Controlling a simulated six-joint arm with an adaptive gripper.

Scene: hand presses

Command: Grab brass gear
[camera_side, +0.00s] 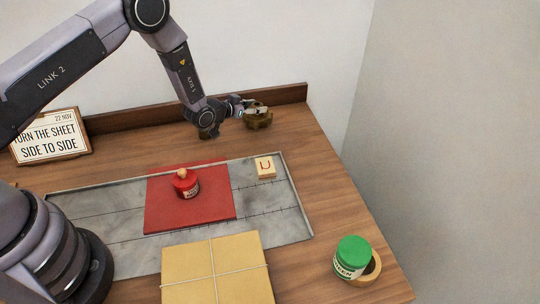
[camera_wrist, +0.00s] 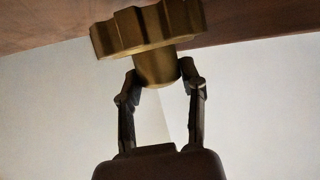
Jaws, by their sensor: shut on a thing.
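The brass gear (camera_side: 260,122) is at the back of the table, near the wooden back rail. My gripper (camera_side: 250,106) is at it, with the arm reaching in from the left. In the wrist view the toothed gear (camera_wrist: 145,32) is large at the top, with a round hub pointing toward the wrist. My gripper's two fingers (camera_wrist: 160,73) are shut on that hub, one on each side. I cannot tell whether the gear touches the table.
A brownish object (camera_side: 208,131) is partly hidden behind my wrist. A red stamp (camera_side: 186,184) stands on a red sheet (camera_side: 210,213) on the grey bed (camera_side: 273,210). A letter tile (camera_side: 265,167), tied parcel (camera_side: 217,270), green jar (camera_side: 352,257), tan ring (camera_side: 373,267) and sign (camera_side: 48,137) surround it.

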